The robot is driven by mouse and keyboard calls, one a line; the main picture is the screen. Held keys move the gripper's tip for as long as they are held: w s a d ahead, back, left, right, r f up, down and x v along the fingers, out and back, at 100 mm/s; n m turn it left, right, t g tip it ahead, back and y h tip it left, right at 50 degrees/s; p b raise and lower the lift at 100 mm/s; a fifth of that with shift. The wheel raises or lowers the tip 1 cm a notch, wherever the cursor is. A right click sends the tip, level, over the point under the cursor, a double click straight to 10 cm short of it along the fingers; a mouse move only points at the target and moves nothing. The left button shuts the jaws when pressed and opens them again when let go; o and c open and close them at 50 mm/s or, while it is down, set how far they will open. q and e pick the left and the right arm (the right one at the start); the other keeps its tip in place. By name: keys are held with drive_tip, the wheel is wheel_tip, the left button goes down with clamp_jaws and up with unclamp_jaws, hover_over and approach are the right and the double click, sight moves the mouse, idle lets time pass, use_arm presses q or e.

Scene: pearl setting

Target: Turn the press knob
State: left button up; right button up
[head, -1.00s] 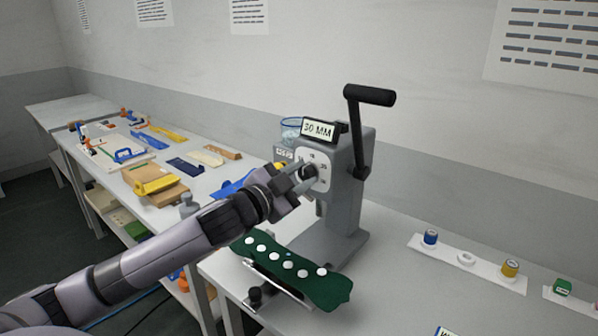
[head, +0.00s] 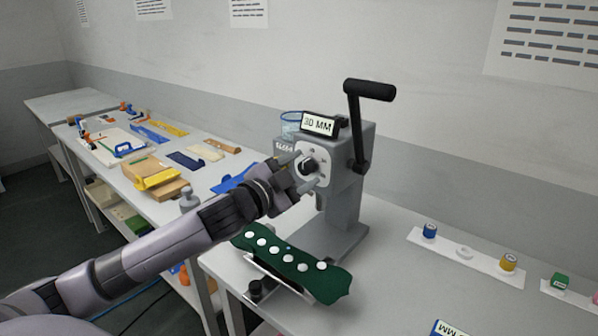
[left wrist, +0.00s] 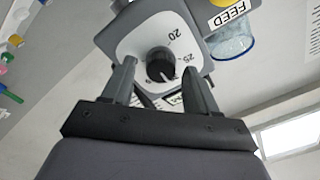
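The grey press (head: 345,190) stands on the bench with a "30 MM" plate (head: 318,123) on top and a black-handled lever on its right. Its black round knob (head: 307,166) sits on a white dial face. The knob also shows in the left wrist view (left wrist: 160,66), with "20" and "25" readable on the dial. My left gripper (head: 302,171) is open in front of the dial. In the left wrist view its fingers (left wrist: 159,68) flank the knob with gaps on both sides. My right gripper is not in view.
A green strip with white discs (head: 290,259) lies on a holder below the press. A clear cup (left wrist: 232,42) labelled "FEED" is beside the press. A white strip with spools (head: 465,255) lies to the right. The bench between is clear.

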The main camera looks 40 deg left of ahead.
use_arm(q)
drive_tip(key=shift+s, duration=0.1)
drive_tip(key=s+b, duration=0.1)
drive_tip(key=s, duration=0.6)
drive_tip(key=shift+a+b, duration=0.25)
drive_tip(key=shift+b, duration=0.1)
idle(0.5)
